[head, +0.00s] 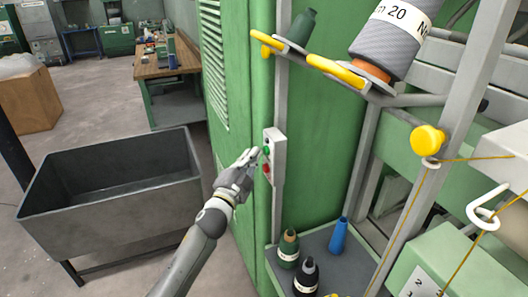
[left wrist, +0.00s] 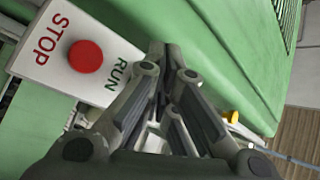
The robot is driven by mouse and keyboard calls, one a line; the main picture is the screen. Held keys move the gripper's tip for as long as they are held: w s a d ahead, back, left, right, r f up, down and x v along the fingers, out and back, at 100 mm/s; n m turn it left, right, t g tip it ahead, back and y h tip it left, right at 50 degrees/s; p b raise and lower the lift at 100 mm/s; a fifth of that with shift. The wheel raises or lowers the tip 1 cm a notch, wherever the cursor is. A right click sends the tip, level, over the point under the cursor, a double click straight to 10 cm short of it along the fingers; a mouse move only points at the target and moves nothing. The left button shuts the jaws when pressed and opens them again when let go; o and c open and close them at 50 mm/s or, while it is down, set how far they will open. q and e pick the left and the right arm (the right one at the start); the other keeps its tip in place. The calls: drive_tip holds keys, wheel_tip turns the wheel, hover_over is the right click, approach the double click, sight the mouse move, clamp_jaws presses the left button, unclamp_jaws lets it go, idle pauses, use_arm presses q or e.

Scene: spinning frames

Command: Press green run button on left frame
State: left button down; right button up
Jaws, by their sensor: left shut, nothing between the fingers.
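A light grey control box (head: 277,145) is fixed to the upright post at the side of the green cabinet. It carries a green button (head: 266,150) above a red button (head: 267,168). My left gripper (head: 253,152) is shut and empty, with its fingertips at the green button; I cannot tell whether they touch it. In the left wrist view the box face (left wrist: 60,25) shows the words STOP and RUN and the red button (left wrist: 85,56). There the shut fingers (left wrist: 170,50) cover the spot by RUN, and the green button is hidden. My right gripper is not in view.
A dark grey bin (head: 110,205) stands left of my left arm. Yarn cones (head: 288,250) and a blue cone (head: 338,236) stand on a shelf below the box. Yellow holders (head: 335,72) with cones stick out above. A workbench (head: 165,62) stands further back.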

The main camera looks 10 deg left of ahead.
use_arm(q)
drive_tip(key=shift+w+d, duration=0.3)
drive_tip(key=shift+d, duration=0.15)
idle(0.6)
drive_tip(key=shift+s+a, duration=0.1)
drive_tip(key=shift+a, duration=0.05)
drive_tip(key=shift+s+a, duration=0.45)
drive_tip(key=shift+a, duration=0.15)
drive_tip(key=s+a, duration=0.1)
drive_tip(key=s+a+p, duration=0.1)
drive_tip(key=a, duration=0.2)
drive_tip(key=shift+s+a+p, duration=0.1)
drive_tip(key=shift+s+p, duration=0.3)
drive_tip(key=shift+f, duration=0.1)
idle(0.5)
